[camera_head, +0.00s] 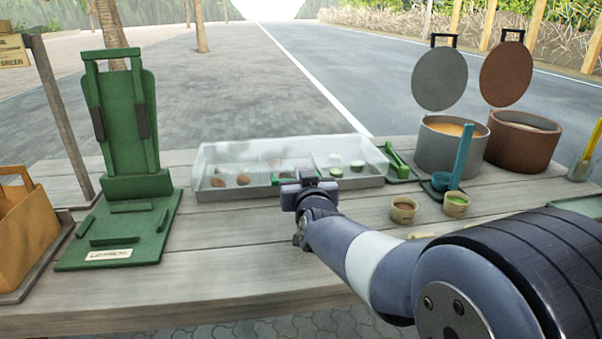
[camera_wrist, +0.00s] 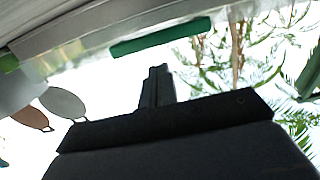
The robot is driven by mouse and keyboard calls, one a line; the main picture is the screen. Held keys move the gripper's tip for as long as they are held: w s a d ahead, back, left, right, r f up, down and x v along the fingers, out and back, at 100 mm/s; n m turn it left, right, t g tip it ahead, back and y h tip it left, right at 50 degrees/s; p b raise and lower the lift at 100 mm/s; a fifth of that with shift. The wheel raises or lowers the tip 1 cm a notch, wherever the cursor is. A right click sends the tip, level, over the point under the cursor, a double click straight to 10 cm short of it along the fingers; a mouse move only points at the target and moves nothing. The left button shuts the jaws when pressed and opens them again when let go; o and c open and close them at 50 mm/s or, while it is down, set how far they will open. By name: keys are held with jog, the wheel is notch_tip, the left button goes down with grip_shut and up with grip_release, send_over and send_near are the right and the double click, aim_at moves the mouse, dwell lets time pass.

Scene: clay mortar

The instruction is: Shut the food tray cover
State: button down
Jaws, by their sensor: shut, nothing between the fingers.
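A long, low food tray (camera_head: 232,192) with pale walls stands at the back middle of the table. Several small brown and green food pieces show inside it. Its see-through cover (camera_head: 290,148) has a green handle (camera_head: 280,181) along the front. I cannot tell how far the cover stands open. My gripper (camera_head: 307,183) is in front of the tray, close to the handle's right part, shut and empty. In the wrist view my shut fingers (camera_wrist: 157,88) point toward the green handle (camera_wrist: 160,37), with a gap showing between them. The handle is partly hidden by my gripper in the head view.
A green stand (camera_head: 124,170) and an orange-brown box (camera_head: 20,222) are at left. A grey pot (camera_head: 445,148) and a brown pot (camera_head: 525,145), lids raised, stand at right. Green tongs (camera_head: 397,160), a blue ladle (camera_head: 462,157) and two small cups (camera_head: 403,210) lie nearer.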

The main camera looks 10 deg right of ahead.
jog(key=s+p, duration=0.1)
jog(key=s, duration=0.8)
jog(key=shift+r+p, duration=0.3)
jog(key=shift+p, duration=0.05)
jog(key=shift+w, duration=0.1)
jog(key=w, duration=0.3)
jog(key=w+b, duration=0.1)
jog(key=w, duration=0.3)
jog(key=w+b, duration=0.1)
jog(key=w, duration=0.2)
jog(key=shift+w+f, duration=0.4)
jog(key=shift+r, duration=0.1)
jog(key=shift+s, duration=0.15)
